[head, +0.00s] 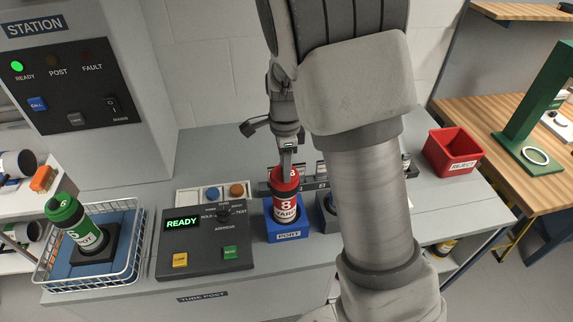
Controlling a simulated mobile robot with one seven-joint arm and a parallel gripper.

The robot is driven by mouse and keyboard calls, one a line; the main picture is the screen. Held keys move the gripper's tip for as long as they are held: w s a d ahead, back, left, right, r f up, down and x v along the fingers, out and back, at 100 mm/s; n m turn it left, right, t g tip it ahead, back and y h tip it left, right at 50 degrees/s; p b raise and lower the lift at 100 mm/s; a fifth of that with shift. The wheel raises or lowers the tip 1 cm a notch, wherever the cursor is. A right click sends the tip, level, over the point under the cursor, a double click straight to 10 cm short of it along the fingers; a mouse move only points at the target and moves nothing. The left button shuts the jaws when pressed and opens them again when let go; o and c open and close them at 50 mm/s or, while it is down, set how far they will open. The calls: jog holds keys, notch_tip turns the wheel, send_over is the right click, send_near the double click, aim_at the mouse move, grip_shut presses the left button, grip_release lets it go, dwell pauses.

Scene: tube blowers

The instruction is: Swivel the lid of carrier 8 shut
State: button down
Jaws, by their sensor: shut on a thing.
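Carrier 8 (285,207) is a red tube with a white band bearing a black 8. It stands upright in the blue PORT holder (287,235) on the grey counter. My gripper (287,172) comes down from above onto the carrier's red top and is shut on its lid. The fingers partly cover the top, so I cannot tell how far round the lid is turned. My arm hides the area to the right of the carrier.
A dark control box (203,245) with a READY display stands left of the port. A wire basket (50,272) holds a green-topped carrier (75,222) at far left. A red REJECT bin (452,151) sits at right. Another holder beside the port is mostly hidden.

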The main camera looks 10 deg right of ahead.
dwell(0.3)
jog(key=c, duration=0.5)
grip_release()
jog(key=shift+r, duration=0.1)
notch_tip(320, 180, up, 17)
jog(key=shift+r, duration=0.15)
jog(key=s+d+n+t+b, duration=0.1)
jog(key=s+n+t, duration=0.1)
jog(key=s+n, duration=0.4)
jog(key=s+d+n+t+b, duration=0.1)
jog(key=s+d+n, duration=0.1)
jog(key=s+n, duration=0.4)
jog(key=s+d+f+n+t, duration=0.1)
jog(key=s+n+t, duration=0.1)
jog(key=s+n, duration=0.4)
jog(key=shift+s+d+t+b, duration=0.15)
jog(key=shift+s+t+b, duration=0.2)
jog(key=shift+s, duration=1.4)
